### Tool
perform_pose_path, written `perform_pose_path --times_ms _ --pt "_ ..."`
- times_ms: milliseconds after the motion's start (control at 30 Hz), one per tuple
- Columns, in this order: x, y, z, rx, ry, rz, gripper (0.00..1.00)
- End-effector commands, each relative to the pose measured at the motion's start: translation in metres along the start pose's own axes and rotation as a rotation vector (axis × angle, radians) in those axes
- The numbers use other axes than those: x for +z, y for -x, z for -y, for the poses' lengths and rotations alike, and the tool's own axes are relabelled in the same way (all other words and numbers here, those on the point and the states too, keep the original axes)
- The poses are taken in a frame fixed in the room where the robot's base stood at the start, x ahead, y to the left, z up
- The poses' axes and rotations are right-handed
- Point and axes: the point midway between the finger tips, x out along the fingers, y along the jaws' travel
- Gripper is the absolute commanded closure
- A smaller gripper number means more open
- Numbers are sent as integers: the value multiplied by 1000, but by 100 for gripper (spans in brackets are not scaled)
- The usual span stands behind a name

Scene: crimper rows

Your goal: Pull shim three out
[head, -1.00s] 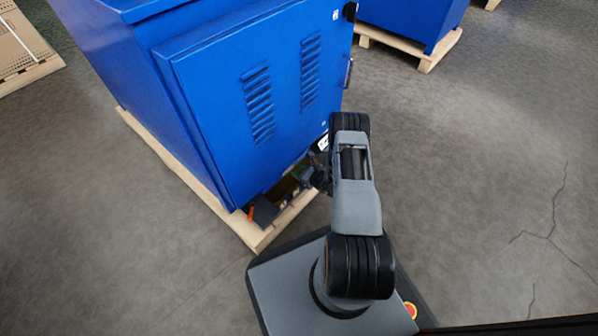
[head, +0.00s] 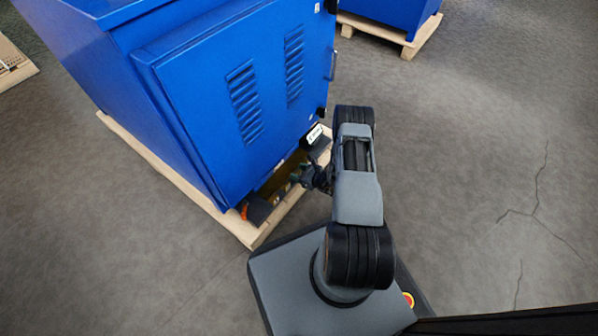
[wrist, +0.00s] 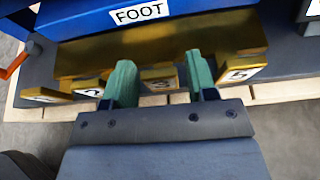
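In the wrist view, several brass shim tabs with white labels stick out from a brass block (wrist: 150,52) under a blue part labelled FOOT (wrist: 140,13). My gripper (wrist: 160,75) is open, its two green fingers on either side of the middle tab (wrist: 158,80), with a gap on each side. That tab's label is mostly hidden or too small to read. A tab (wrist: 88,88) left of the fingers has a label like a 2, with another tab (wrist: 47,95) farther left. A tab (wrist: 240,70) lies right of the fingers, its label unclear. In the head view my gripper (head: 318,178) is at the cabinet's base.
The blue cabinet (head: 210,100) stands on a wooden pallet (head: 245,232). An orange piece (head: 244,210) shows at its lower front corner, and in the wrist view an orange handle (wrist: 14,66) is at left. Another blue cabinet (head: 390,15) stands behind. The floor at right is clear.

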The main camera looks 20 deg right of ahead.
Motion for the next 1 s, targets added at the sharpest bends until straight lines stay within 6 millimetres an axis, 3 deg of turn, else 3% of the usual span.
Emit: perform_pose_path --times_ms 100,333,467,1000 --pt "1 -1 -1 2 2 1 38" --pt "2 0 -1 3 2 2 38" --pt "3 10 0 0 -1 1 38" --pt "3 112 0 -2 -1 1 38"
